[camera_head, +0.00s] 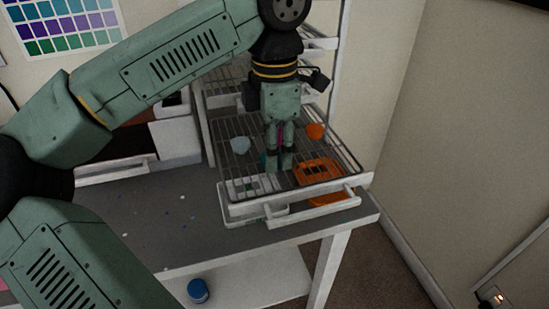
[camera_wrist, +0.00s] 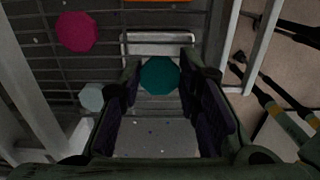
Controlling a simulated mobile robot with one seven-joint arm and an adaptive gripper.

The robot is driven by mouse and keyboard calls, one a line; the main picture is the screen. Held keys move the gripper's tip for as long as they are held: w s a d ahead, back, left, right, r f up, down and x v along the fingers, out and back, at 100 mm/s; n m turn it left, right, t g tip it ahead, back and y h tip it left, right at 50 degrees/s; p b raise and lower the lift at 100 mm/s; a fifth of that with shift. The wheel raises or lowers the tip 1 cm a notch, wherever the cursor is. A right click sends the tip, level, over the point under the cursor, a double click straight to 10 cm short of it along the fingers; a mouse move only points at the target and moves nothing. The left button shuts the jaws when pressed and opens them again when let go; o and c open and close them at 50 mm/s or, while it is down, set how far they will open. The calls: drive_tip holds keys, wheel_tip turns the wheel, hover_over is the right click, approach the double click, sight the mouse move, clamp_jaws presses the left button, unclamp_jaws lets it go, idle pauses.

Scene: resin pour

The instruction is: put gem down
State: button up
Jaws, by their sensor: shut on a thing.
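My gripper (camera_head: 278,163) points down over the wire rack (camera_head: 342,152). It is shut on a teal gem (camera_wrist: 159,75), which shows between the two fingertips in the wrist view. In the head view the fingers hide most of that gem. I cannot tell whether the gem touches the rack wires. A magenta gem (camera_wrist: 77,32) and a pale blue gem (camera_wrist: 91,97) lie on the rack to the left in the wrist view. The pale blue gem also shows in the head view (camera_head: 240,145). An orange gem (camera_head: 315,131) lies on the rack, right of my gripper.
An orange tray (camera_head: 319,172) and a white tray sit under the rack's front wires. White rails (camera_head: 338,187) edge the rack, which stands on a grey table (camera_head: 165,205). A blue jar (camera_head: 198,291) stands on the lower shelf. Other rack tiers rise behind.

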drive_tip(key=shift+f, duration=0.75)
drive_tip(key=shift+f, duration=0.15)
drive_tip(key=o, duration=0.9)
wheel_tip(320, 180, up, 12)
drive_tip(key=shift+r+b, duration=0.2)
drive_tip(key=shift+b, duration=0.1)
